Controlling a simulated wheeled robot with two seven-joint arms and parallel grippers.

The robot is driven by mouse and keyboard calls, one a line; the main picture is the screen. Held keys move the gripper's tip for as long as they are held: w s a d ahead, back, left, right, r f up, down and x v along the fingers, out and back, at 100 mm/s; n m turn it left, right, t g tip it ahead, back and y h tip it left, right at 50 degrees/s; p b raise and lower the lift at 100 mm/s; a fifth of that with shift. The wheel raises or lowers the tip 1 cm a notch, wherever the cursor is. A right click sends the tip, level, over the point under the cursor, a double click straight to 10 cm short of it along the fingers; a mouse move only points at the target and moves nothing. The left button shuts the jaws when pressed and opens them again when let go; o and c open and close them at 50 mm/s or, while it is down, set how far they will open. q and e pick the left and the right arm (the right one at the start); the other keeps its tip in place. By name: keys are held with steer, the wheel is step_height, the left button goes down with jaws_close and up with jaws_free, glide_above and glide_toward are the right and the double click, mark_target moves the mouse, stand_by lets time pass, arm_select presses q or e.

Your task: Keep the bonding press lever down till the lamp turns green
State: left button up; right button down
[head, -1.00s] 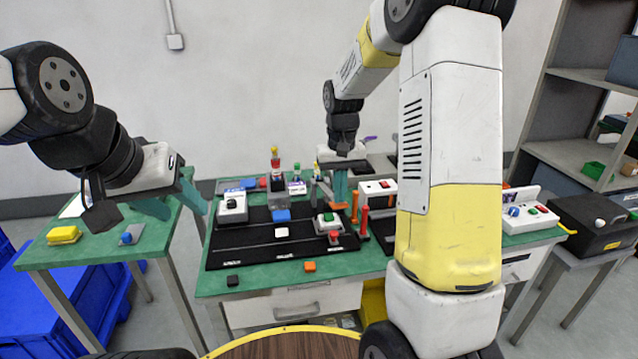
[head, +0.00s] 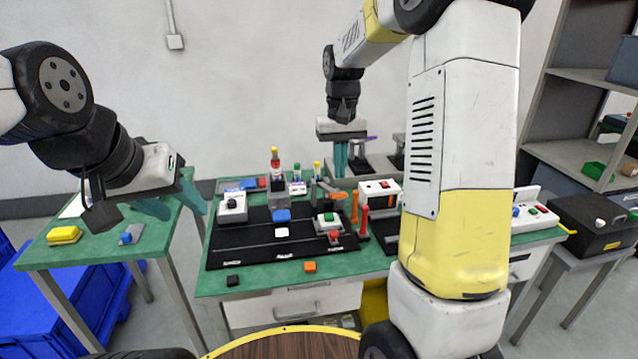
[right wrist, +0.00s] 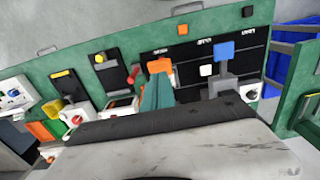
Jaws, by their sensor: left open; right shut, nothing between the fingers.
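My right gripper (head: 344,172) is shut and empty, above the back of the green bench, by an orange-and-grey lever-like part (head: 326,190). In the right wrist view its teal fingers (right wrist: 156,96) overlap an orange piece (right wrist: 160,65), and a red handle (right wrist: 133,75) is close beside them. I cannot tell whether they touch, nor which part is the press lever. A small post with red and yellow pieces (head: 275,164) stands at the back; a green-topped piece (head: 297,170) is beside it. No lit green lamp is clear. My left gripper (head: 180,207) is open over the left table.
Black fixture plates (head: 250,255) with a green-button box (head: 327,222) and a blue block (head: 281,215) cover the bench middle. A yellow block (head: 64,235) lies on the left table.

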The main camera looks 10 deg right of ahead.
step_height(320, 180, up, 6)
steer(key=shift+w+r, duration=0.2)
steer(key=shift+w, duration=0.05)
stand_by(0.5)
steer(key=s+a+r+t+y, duration=0.1)
steer(key=s+t, duration=0.5)
steer(key=s, duration=1.8)
steer(key=shift+a+r+y, duration=0.4)
steer(key=shift+a+y, duration=0.2)
